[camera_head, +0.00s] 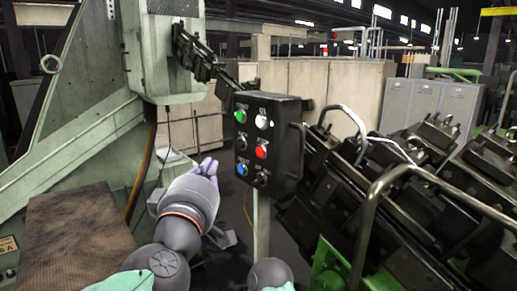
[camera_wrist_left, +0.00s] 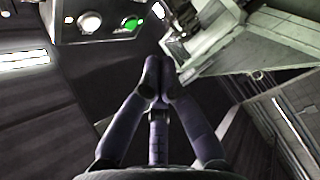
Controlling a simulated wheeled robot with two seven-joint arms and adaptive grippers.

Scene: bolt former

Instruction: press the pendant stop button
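The pendant (camera_head: 268,140) is a dark box on a pale post. Its face carries a green button (camera_head: 241,116), a white button (camera_head: 261,122), a red button (camera_head: 261,151), a blue button (camera_head: 242,169) and black controls. The labels are too small to read; red looks like the stop button. My left gripper (camera_head: 206,167) is left of the pendant, apart from it, near the height of the blue button. In the left wrist view its fingers (camera_wrist_left: 158,80) are together and empty. The green button (camera_wrist_left: 130,22) and white button (camera_wrist_left: 89,21) show there; the red one does not. My right gripper is out of view.
A handle (camera_head: 297,150) sticks out on the pendant's right side. The large green machine (camera_head: 90,130) stands at the left. Dark machinery with a bent rail (camera_head: 400,170) fills the right. Some open space lies between the machine and the pendant.

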